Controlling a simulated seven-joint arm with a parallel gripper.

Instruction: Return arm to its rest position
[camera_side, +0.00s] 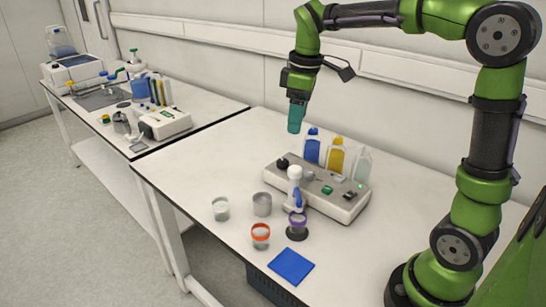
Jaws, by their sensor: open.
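My gripper (296,117) hangs from the green arm above the back left part of the near table. It points down, with teal fingers, and is open. Nothing shows between its fingers, and it is apart from everything on the table. A grey device (328,205) with buttons and a small green light stands on the table below and to the right of it. A white and blue upright part (295,186) stands at the device's front edge. A purple-rimmed vessel (297,222) sits on a dark round base beneath that part.
Blue (312,150), yellow (336,158) and clear (362,166) bottles stand behind the device. An orange-rimmed jar (260,236), a clear cup (221,209), a grey cup (262,204) and a blue square (291,266) lie in front. A second table (215,104) with lab equipment stands at left.

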